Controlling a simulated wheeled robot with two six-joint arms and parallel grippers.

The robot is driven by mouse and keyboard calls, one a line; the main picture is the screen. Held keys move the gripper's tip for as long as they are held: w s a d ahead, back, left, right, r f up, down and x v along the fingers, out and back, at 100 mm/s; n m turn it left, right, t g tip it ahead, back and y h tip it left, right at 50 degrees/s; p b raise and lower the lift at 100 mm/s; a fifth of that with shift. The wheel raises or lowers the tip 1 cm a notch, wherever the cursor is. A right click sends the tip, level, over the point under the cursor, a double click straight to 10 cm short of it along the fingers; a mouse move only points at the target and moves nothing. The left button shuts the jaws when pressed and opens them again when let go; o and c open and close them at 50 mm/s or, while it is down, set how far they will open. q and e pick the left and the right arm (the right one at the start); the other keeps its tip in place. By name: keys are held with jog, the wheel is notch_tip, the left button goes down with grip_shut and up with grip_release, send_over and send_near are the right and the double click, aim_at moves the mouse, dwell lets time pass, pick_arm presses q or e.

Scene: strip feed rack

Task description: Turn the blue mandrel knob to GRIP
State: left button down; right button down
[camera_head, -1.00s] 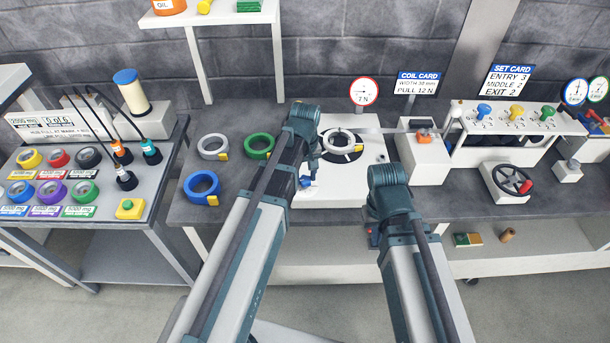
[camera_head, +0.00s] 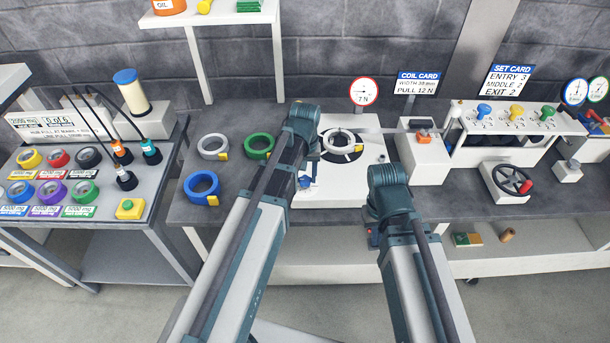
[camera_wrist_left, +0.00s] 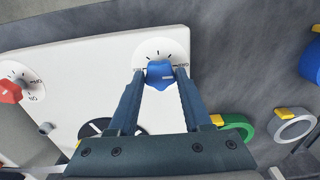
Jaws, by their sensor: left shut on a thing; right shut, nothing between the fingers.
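The blue mandrel knob (camera_wrist_left: 160,75) sits on a round white dial (camera_wrist_left: 163,50) with tick marks, on the white machine plate (camera_wrist_left: 100,75). My left gripper (camera_wrist_left: 158,76) is shut on this knob, one finger on each side. A pale mark shows on the right part of the knob. The small labels on the dial are partly covered and too small to read surely. In the head view my left gripper (camera_head: 306,182) is at the plate's front left, partly hidden by my arm. My right arm is folded over the bench edge; its gripper fingers do not show.
A white coil (camera_head: 342,142) lies on the plate behind the knob. Blue (camera_head: 202,187), green (camera_head: 260,146) and grey (camera_head: 213,147) rolls lie left of it. A red knob (camera_wrist_left: 10,92) is on the same plate. A white block (camera_head: 424,160) stands right of the plate.

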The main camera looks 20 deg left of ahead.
aim_at(305, 179)
pick_arm(q)
jog(key=shift+c, duration=1.7)
grip_release()
notch_tip(305, 179, up, 14)
jog(key=p, duration=1.3)
jog(key=shift+p, duration=0.4)
jog(key=shift+f, duration=0.15)
jog(key=s+d+f+m+b, duration=0.3)
jog(key=s+d, duration=0.2)
jog(key=s, duration=0.2)
jog(key=s+d+f+m+y+b, duration=0.1)
jog(key=s+d+f+m+b, duration=0.1)
jog(key=s+d, duration=0.3)
jog(key=s+m+b, duration=0.1)
jog(key=s, duration=0.2)
jog(key=shift+d+f+m, duration=0.4)
